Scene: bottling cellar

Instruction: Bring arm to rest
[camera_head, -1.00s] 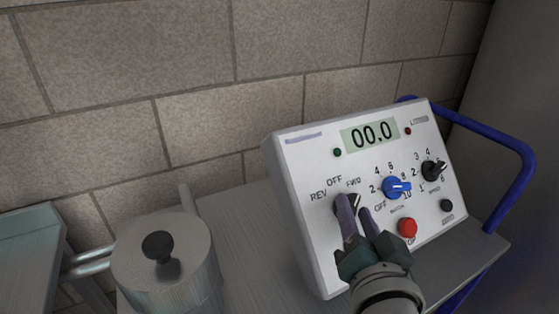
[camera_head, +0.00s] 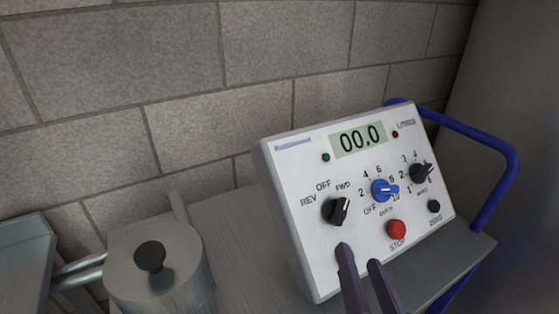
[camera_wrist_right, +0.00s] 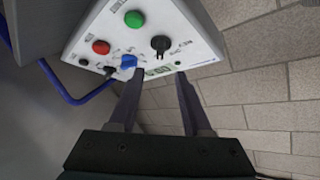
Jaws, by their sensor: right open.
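My right gripper (camera_head: 359,256) is open and empty, low in front of the white control box (camera_head: 290,225). It is below the black REV/OFF/FWD knob (camera_head: 336,210) and apart from it. The knob's pointer appears turned toward FWD. The display (camera_head: 361,139) reads 00.0. In the right wrist view the two fingers (camera_wrist_right: 160,75) are spread, with the black knob (camera_wrist_right: 160,44) and the blue knob (camera_wrist_right: 128,62) beyond them. A green button (camera_wrist_right: 134,19) shows there but not in the head view. My left gripper is not in view.
The box stands on a grey cart top (camera_head: 245,250) with a blue rail (camera_head: 512,175) at right. A red stop button (camera_head: 396,229) sits on the panel. A metal canister (camera_head: 160,280) with a black lid knob stands at left. A stone-block wall (camera_head: 190,60) is behind.

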